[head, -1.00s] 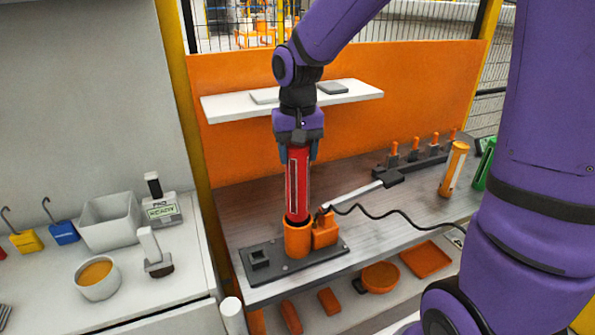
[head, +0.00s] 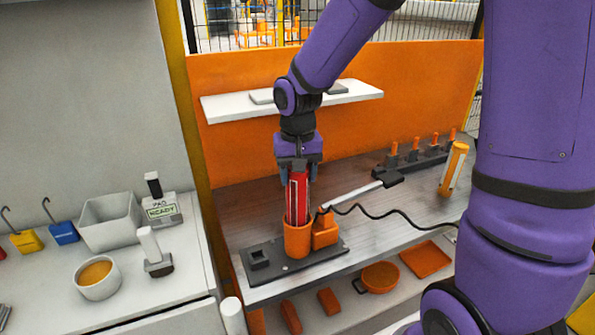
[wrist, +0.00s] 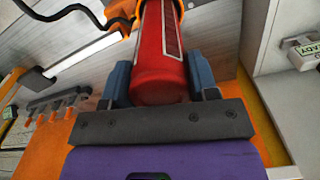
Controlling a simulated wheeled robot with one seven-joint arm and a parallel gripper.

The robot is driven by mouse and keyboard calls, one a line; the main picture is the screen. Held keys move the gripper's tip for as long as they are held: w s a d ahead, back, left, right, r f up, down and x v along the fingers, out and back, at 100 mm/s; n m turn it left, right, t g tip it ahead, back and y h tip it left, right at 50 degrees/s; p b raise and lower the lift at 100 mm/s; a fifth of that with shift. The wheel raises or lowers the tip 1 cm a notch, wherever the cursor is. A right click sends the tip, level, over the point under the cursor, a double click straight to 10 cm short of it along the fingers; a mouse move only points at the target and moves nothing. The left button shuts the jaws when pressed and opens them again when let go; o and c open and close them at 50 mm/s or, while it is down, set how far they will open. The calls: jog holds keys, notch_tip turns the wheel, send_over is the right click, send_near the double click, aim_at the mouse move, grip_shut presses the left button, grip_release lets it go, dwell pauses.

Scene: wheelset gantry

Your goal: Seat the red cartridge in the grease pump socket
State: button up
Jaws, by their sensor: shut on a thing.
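The red cartridge (head: 297,197) stands upright with its lower part inside the orange grease pump socket (head: 297,240). How deep it sits inside is hidden by the socket wall. My gripper (head: 298,176) is shut on the cartridge's upper end from above. In the wrist view the red cartridge (wrist: 159,55) lies between the two blue fingers of my gripper (wrist: 160,82), and part of the orange socket (wrist: 122,16) shows at the top. The socket stands on a dark base plate (head: 300,262) with an orange pump body (head: 325,230) beside it.
A pump lever (head: 355,195) and a black hose (head: 395,212) extend to the right. An orange-and-white cartridge (head: 453,170) and a dark rack (head: 412,160) stand farther right. A white shelf (head: 225,107) hangs behind my wrist. A lower shelf holds an orange pan (head: 380,276).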

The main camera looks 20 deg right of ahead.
jog(key=shift+f, duration=0.25)
jog(key=o, duration=1.4)
notch_tip(320, 180, up, 13)
jog(key=s+d+r+n+t, duration=0.1)
jog(key=s+d+r+t, duration=0.1)
jog(key=s, duration=0.8)
jog(key=s+d+r+n+t, duration=0.1)
jog(key=s+d+r+t, duration=0.2)
jog(key=s, duration=0.8)
jog(key=shift+d+r, duration=0.2)
jog(key=shift+d, duration=0.75)
